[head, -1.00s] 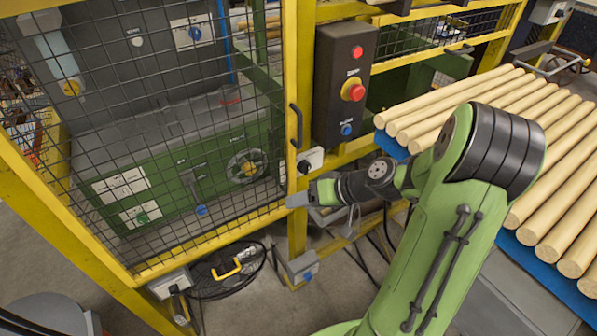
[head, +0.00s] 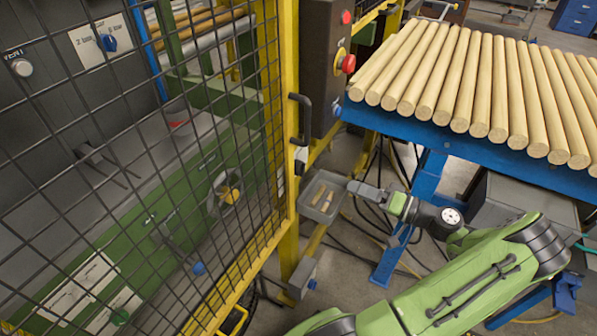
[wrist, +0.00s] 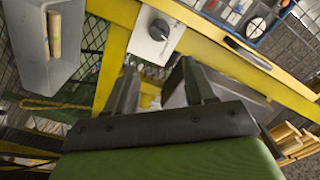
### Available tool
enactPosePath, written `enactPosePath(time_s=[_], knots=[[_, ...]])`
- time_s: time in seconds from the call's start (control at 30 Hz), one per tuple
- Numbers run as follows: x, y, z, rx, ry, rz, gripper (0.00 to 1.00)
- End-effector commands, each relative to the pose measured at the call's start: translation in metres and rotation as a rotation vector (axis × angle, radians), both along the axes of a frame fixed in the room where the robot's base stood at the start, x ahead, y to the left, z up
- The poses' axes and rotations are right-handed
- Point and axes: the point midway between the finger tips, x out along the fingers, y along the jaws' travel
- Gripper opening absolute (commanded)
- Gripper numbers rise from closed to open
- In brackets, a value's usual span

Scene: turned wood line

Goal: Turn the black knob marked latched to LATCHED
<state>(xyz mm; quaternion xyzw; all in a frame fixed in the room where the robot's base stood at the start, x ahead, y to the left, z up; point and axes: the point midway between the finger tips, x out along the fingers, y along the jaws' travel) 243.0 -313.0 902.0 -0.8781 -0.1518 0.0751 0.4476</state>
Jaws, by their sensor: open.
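The black knob (wrist: 159,30) sits on a pale grey box (wrist: 146,46) fixed to the yellow frame in the wrist view. The marking beside it is too small to read. In the head view a small pale box (head: 300,156) shows at the yellow post, below the black door handle; its knob cannot be made out. My gripper (wrist: 162,85) is open and empty. Its two fingers point up toward the knob box, with the knob beyond the fingertips and apart from them. In the head view my gripper (head: 356,188) is to the right of and below the box.
A grey tray (head: 306,207) with wood pieces hangs close to my gripper. A mesh door (head: 190,150) with a black handle (head: 299,118) stands left. A dark button box (head: 320,70) is above. A blue table (head: 440,140) of wooden rods stands right.

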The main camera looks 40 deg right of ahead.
Motion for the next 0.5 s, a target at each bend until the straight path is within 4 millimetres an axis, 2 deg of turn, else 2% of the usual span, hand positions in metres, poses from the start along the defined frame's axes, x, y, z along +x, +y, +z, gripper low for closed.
enactPosePath(time_s=[0.5], knots=[[0.117, 0.044, -0.001, 0.001, 0.003, 0.007, 0.54]])
